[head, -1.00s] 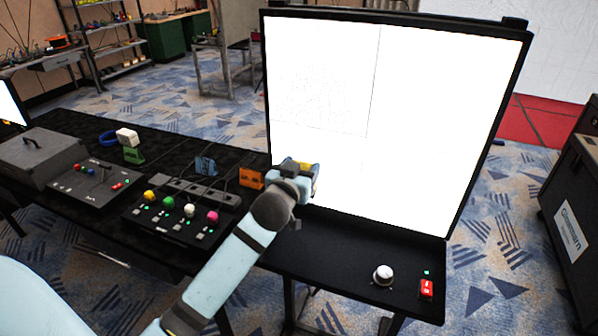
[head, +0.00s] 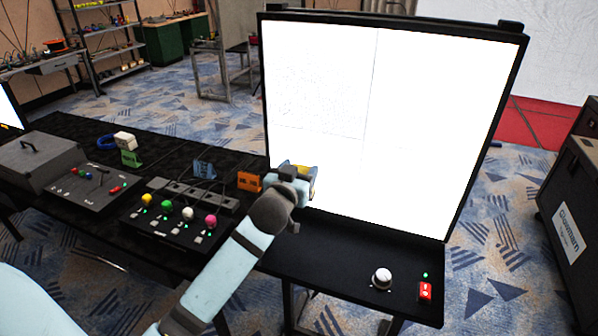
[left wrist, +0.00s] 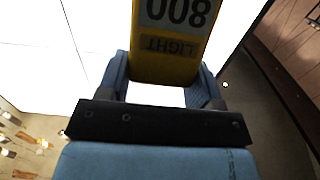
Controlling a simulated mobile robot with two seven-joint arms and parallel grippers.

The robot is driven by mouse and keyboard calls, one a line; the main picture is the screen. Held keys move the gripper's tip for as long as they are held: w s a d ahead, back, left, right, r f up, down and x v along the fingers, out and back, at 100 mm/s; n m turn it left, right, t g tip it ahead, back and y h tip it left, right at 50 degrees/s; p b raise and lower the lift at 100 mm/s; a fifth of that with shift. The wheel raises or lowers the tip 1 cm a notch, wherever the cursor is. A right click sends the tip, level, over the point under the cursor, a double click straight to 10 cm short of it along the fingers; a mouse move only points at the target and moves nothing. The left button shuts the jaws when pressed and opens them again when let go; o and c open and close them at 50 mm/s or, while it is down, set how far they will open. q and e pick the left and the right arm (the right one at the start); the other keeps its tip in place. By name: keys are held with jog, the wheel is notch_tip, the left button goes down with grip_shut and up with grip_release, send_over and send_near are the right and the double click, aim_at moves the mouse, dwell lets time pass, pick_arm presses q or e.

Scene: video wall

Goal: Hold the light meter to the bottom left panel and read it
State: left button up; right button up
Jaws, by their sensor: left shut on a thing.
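The video wall (head: 420,110) is lit bright white, with thin seams between its panels. My left gripper (head: 302,180) is in front of its bottom left panel (head: 325,152). In the left wrist view my left gripper (left wrist: 163,85) is shut on the yellow light meter (left wrist: 165,68). The meter's grey display reads 800, upside down in this view, above the word LIGHT. In the head view only a bit of yellow shows past the gripper. I cannot tell whether the meter touches the panel. My right gripper is not in view.
A black table holds a control box with coloured knobs (head: 178,222), an orange holder (head: 249,181) and a grey case (head: 40,160). A white knob (head: 381,278) and a red switch (head: 425,291) sit on the ledge below the wall. A dark case (head: 572,225) stands at right.

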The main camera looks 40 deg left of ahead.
pick_arm(q)
jog(key=shift+s, duration=0.1)
dwell(0.7)
jog(key=shift+s+d, duration=0.1)
jog(key=shift+s, duration=0.3)
jog(key=v, duration=1.3)
jog(key=shift+f, duration=0.25)
jog(key=shift+f, duration=0.1)
